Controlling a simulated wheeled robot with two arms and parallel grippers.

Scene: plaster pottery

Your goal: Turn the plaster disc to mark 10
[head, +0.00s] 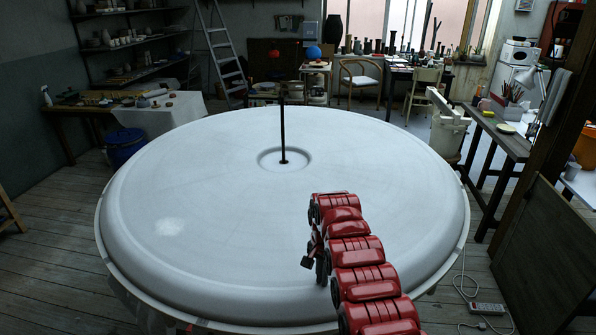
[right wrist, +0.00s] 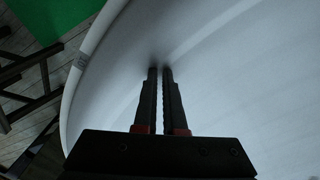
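The plaster disc (head: 220,220) is a wide, pale, round slab with a raised rounded edge, filling the middle of the head view. A thin black rod (head: 282,125) stands upright in the ringed hollow at its centre. My right gripper (head: 307,263) is over the near part of the disc, at the end of my red arm. In the right wrist view my right gripper (right wrist: 159,70) has its fingers together, with a thin slit between them and nothing held. The tips are at or just above the disc (right wrist: 240,90); I cannot tell if they touch. My left gripper is out of view. I can read no number.
A blue bin (head: 126,147) stands left of the disc. A white bucket (head: 448,132) and a wooden table (head: 500,135) are close on the right. A ladder (head: 222,50) and shelves stand behind.

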